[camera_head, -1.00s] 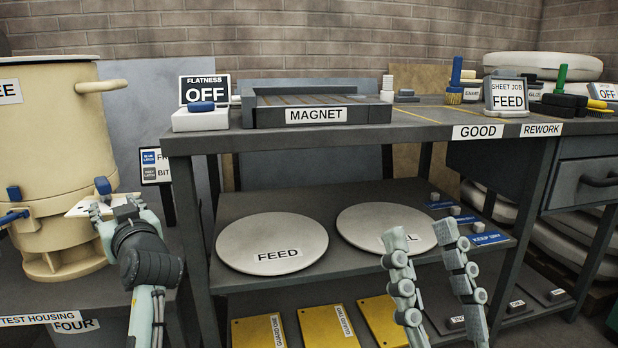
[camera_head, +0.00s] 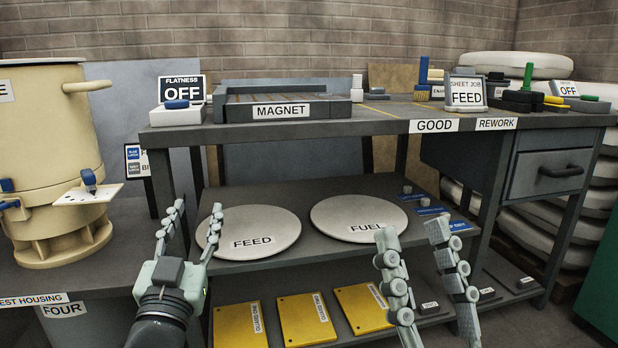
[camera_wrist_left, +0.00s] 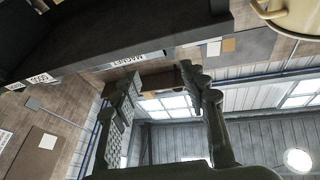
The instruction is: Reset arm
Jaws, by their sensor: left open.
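My left gripper (camera_head: 197,214) is open and empty, fingers pointing up and away, in front of the shelf bench beside the FEED disc (camera_head: 262,222). In the left wrist view its two fingers (camera_wrist_left: 158,85) are spread with nothing between them. My right gripper (camera_head: 412,240) has its two fingers apart and empty, in front of the shelf to the right of the FUEL disc (camera_head: 345,207). The cream housing (camera_head: 50,130) stands at the left. A thin white plate with small holes (camera_head: 88,195) sits at its side by a blue latch, apart from the left gripper.
The bench top (camera_head: 360,120) holds the MAGNET block (camera_head: 280,110), the FLATNESS OFF display (camera_head: 182,88) and a FEED sign (camera_head: 466,92). Yellow guards (camera_head: 305,320) lie on the lower shelf. Shelf and bench edges are close ahead of both grippers.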

